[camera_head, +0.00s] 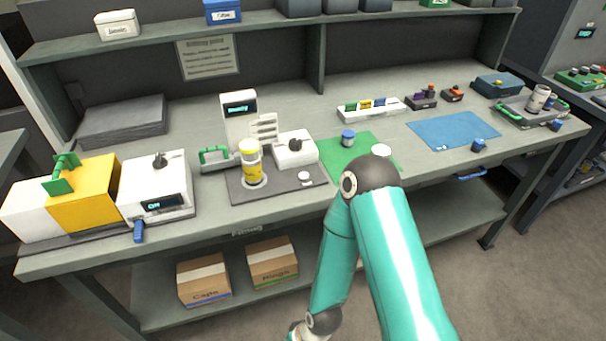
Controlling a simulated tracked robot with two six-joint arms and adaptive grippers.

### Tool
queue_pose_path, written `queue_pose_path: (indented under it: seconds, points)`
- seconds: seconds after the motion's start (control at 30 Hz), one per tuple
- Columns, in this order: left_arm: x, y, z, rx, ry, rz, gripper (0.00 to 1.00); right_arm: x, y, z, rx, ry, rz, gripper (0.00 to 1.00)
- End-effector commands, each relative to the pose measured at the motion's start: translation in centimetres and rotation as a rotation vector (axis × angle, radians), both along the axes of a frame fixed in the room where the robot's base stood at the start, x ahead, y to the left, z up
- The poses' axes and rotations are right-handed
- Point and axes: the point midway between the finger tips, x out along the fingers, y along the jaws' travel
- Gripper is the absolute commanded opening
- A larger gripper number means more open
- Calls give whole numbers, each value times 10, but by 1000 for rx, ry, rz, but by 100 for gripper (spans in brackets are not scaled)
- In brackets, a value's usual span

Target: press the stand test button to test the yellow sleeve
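The yellow sleeve (252,170) stands upright on the dark base plate (275,196) of the test stand. The stand's white column (239,130) rises behind it with a small lit display (240,108), whose text is too small to read surely. A white box with a black knob (295,145) sits right of the sleeve. A small white round button (305,178) is at the plate's front right; I cannot tell whether it is the test button. My teal arm comes in from the lower right, its elbow over the bench edge. Neither gripper shows.
Left of the stand are a white box with a lit display (155,190) and a yellow block (88,192) with a green handle. To the right lie a green mat (340,168) with a blue-topped jar (348,138) and a blue mat (450,131). Cartons (272,262) sit below.

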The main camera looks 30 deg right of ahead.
Motion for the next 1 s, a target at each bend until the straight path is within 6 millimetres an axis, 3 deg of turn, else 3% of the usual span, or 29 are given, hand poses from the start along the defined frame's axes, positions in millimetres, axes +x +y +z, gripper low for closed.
queue_pose_path:
  seconds: [0.03,0.13,1.0]
  points:
    - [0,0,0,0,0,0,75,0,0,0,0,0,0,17]
    - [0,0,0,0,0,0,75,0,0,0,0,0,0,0]
    - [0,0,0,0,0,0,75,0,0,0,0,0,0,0]
